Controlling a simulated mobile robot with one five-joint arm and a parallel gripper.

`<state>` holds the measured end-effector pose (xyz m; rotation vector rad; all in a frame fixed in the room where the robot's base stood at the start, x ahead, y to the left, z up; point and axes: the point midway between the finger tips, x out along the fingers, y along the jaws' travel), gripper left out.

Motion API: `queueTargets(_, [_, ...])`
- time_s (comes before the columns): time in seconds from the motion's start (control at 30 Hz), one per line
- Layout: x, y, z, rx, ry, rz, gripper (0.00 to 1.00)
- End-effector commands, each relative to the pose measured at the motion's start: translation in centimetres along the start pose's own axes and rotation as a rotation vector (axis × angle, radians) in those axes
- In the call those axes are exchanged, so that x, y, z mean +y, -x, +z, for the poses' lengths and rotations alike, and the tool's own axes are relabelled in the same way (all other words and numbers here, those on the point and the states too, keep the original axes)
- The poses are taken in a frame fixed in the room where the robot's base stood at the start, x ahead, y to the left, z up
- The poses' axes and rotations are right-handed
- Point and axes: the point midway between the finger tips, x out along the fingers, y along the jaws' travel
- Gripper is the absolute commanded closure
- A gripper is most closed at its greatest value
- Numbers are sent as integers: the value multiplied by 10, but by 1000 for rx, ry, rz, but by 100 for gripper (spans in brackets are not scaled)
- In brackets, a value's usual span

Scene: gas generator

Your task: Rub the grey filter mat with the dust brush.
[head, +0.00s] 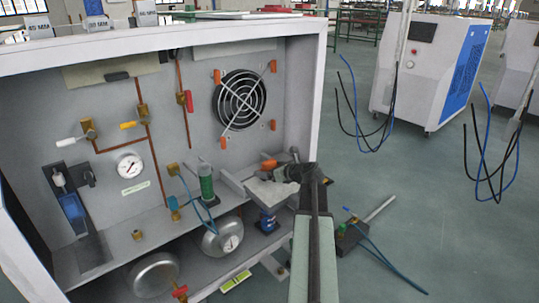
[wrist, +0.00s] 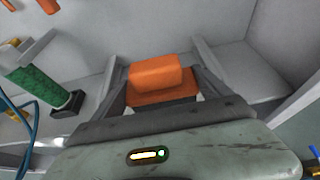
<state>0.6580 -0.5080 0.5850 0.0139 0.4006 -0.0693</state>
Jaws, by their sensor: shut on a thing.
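My gripper (head: 268,170) is inside the open cabinet, low at its right side and below the round fan grille. In the wrist view my gripper (wrist: 155,75) has its fingers on both sides of an orange block (wrist: 157,78), which I take for the dust brush. The orange also shows in the head view (head: 268,164). No bristles can be made out. The grey filter mat cannot be picked out with certainty among the grey panels and parts.
The fan grille (head: 241,100) has orange clips around it. A green cylinder (head: 206,181) stands left of my gripper, also in the wrist view (wrist: 42,88), with blue tubing beside it. The pressure gauge (head: 130,165) is further left.

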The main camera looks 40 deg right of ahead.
Motion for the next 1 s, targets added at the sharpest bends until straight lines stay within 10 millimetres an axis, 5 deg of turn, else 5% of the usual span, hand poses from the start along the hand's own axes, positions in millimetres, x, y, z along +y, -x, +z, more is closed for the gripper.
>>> queueTargets(0.6, [6, 20, 57, -8, 3, 8, 55])
queueTargets(1.0, [9, 18, 58, -8, 5, 12, 55])
